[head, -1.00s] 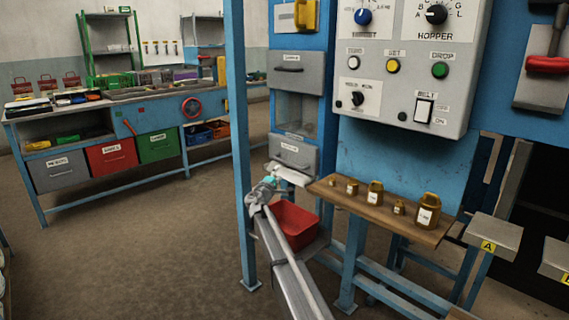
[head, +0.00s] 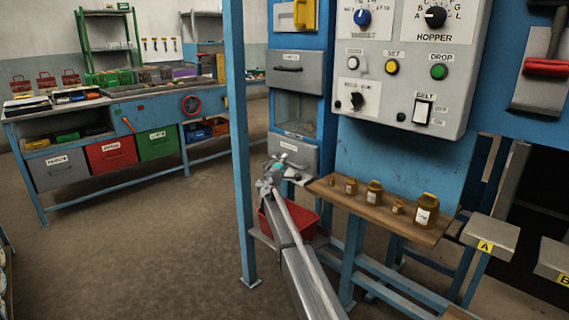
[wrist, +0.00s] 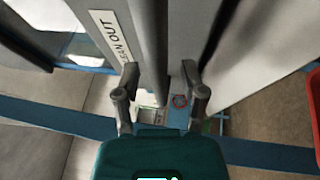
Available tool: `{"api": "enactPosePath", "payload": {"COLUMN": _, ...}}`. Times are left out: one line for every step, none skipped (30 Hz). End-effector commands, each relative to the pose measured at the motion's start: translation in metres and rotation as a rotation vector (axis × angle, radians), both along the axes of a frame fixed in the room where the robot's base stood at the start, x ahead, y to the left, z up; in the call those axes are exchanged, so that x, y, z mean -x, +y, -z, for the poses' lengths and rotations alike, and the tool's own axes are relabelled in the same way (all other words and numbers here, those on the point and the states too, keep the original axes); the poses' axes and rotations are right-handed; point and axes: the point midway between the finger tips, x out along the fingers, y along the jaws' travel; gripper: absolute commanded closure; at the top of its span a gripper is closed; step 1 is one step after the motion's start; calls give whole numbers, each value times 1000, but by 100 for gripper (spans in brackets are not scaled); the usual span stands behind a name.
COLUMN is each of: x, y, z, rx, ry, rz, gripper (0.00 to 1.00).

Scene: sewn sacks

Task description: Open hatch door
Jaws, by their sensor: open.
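The lower grey hatch door (head: 300,152) is on the blue machine column, below a clear window, and looks shut. In the wrist view its face carries a label (wrist: 110,38) ending in "AN OUT", and a grey handle bar (wrist: 150,55) runs along it. My gripper (head: 275,170) is in front of the hatch's lower left part. In the wrist view my gripper (wrist: 162,78) is open, with the end of the bar between or just beyond its fingertips. I cannot tell whether they touch it. My gripper partly hides the hatch in the head view.
A red bin (head: 308,220) stands below the hatch, partly behind my arm. A blue post (head: 240,150) stands left of my gripper. The floor to the left is open.

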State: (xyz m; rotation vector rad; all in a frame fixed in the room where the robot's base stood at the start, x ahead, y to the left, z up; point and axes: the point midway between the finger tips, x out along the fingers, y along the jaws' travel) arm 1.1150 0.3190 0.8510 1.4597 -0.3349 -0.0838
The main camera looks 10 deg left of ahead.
Motion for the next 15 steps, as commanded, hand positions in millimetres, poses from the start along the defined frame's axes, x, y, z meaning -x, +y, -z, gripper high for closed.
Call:
{"api": "enactPosePath", "payload": {"x": 0, "y": 0, "z": 0, "rx": 0, "ry": 0, "rz": 0, "gripper": 46}}
{"api": "enactPosePath", "payload": {"x": 0, "y": 0, "z": 0, "rx": 0, "ry": 0, "rz": 0, "gripper": 50}}
{"api": "enactPosePath", "payload": {"x": 0, "y": 0, "z": 0, "rx": 0, "ry": 0, "rz": 0, "gripper": 57}}
{"api": "enactPosePath", "payload": {"x": 0, "y": 0, "z": 0, "rx": 0, "ry": 0, "rz": 0, "gripper": 63}}
{"api": "enactPosePath", "payload": {"x": 0, "y": 0, "z": 0, "rx": 0, "ry": 0, "rz": 0, "gripper": 68}}
{"api": "enactPosePath", "payload": {"x": 0, "y": 1, "z": 0, "rx": 0, "ry": 0, "rz": 0, "gripper": 76}}
{"api": "enactPosePath", "payload": {"x": 0, "y": 1, "z": 0, "rx": 0, "ry": 0, "rz": 0, "gripper": 81}}
{"api": "enactPosePath", "payload": {"x": 0, "y": 1, "z": 0, "rx": 0, "ry": 0, "rz": 0, "gripper": 87}}
{"api": "enactPosePath", "payload": {"x": 0, "y": 1, "z": 0, "rx": 0, "ry": 0, "rz": -1, "gripper": 94}}
{"api": "enactPosePath", "payload": {"x": 0, "y": 1, "z": 0, "rx": 0, "ry": 0, "rz": -1, "gripper": 100}}
{"api": "enactPosePath", "payload": {"x": 0, "y": 1, "z": 0, "rx": 0, "ry": 0, "rz": 0, "gripper": 100}}
{"api": "enactPosePath", "payload": {"x": 0, "y": 1, "z": 0, "rx": 0, "ry": 0, "rz": -1, "gripper": 100}}
{"api": "enactPosePath", "payload": {"x": 0, "y": 1, "z": 0, "rx": 0, "ry": 0, "rz": -1, "gripper": 100}}
{"api": "enactPosePath", "payload": {"x": 0, "y": 1, "z": 0, "rx": 0, "ry": 0, "rz": -1, "gripper": 100}}
{"api": "enactPosePath", "payload": {"x": 0, "y": 1, "z": 0, "rx": 0, "ry": 0, "rz": -1, "gripper": 100}}
